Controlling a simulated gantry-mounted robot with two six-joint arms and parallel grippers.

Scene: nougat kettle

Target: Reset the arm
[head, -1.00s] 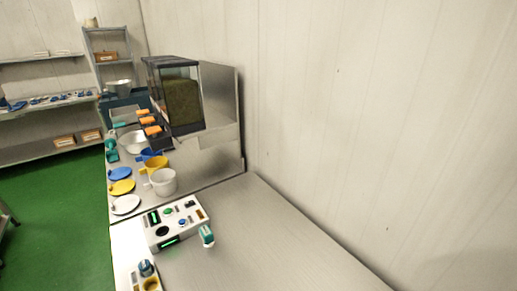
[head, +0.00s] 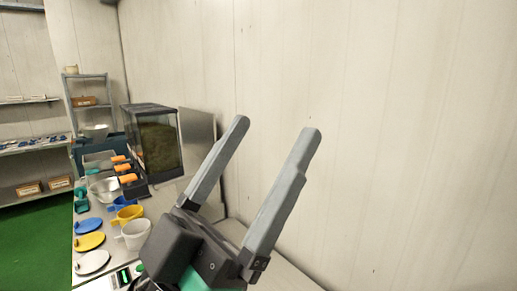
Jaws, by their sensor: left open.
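My left gripper (head: 276,136) is large in the middle of the head view, close to the camera. Its two long grey fingers point up and are spread apart, with nothing between them. Its dark body hides most of the white control box (head: 121,279) and much of the steel counter. My right gripper does not show.
A white cup (head: 135,235), a yellow cup (head: 125,214) and blue, yellow and white discs stand on the counter at the left. Behind them are a metal bowl (head: 104,189) and a glass-walled dispenser (head: 156,145). A plain wall (head: 400,120) fills the right side.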

